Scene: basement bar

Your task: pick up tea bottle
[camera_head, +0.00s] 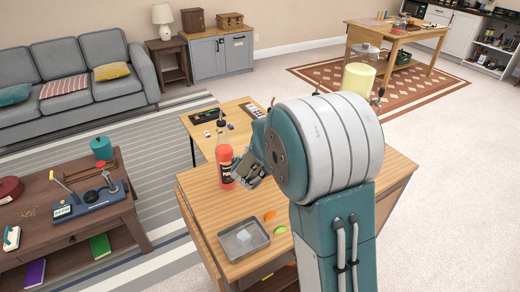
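The tea bottle (224,158) stands upright on the wooden table, near its back left edge. It is clear, with red-orange liquid, a dark label low down and a dark cap. My gripper (243,172) is just right of the bottle's lower half, at or very near its side. My arm comes from the right and hides much of the gripper and the table behind it. I cannot tell whether the fingers are around the bottle or only beside it, nor whether they touch it.
On the same wooden table (205,207) are a metal tray (262,242) holding a pale block, an orange piece (270,215) and a green piece (281,230). A lower table (243,133) with small items is behind.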

